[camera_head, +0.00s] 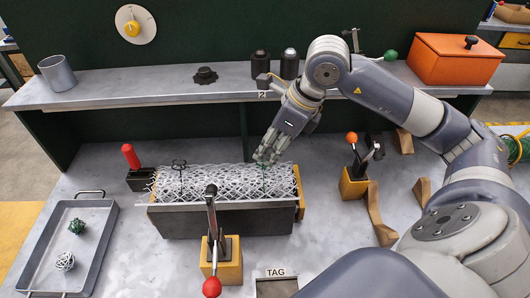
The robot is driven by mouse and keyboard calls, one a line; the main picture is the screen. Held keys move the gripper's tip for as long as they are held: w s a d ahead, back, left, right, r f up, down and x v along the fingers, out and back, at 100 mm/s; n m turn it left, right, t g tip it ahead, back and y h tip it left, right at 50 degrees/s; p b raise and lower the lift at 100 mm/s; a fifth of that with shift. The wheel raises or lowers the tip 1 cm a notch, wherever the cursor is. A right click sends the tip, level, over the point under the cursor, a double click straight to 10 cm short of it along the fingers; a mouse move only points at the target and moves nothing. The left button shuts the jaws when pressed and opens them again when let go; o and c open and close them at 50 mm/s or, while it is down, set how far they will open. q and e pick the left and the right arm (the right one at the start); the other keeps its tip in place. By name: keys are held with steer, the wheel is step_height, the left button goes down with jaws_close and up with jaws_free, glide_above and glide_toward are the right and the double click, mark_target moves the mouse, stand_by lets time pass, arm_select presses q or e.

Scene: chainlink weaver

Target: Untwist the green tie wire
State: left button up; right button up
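A roll of silvery chain-link mesh (222,184) lies in a dark holder on the bench. The green tie wire (264,183) appears as a thin green line around the right part of the roll. A dark twisted tie (179,165) stands up at the roll's left part. My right gripper (266,160) points down just above the roll's top, at the green wire. Its fingertips are small and overlap the wire's upper end, so whether they touch or hold it is unclear. My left gripper is not in view.
Lever clamps with red (211,287) and orange (351,138) knobs stand in front of and right of the roll. A grey tray (104,240) with two wire balls lies at left. An orange box (455,60) sits on the back shelf. The bench between tray and roll is clear.

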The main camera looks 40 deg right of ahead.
mark_target(263, 162)
steer(key=shift+x, duration=1.9)
jaws_close()
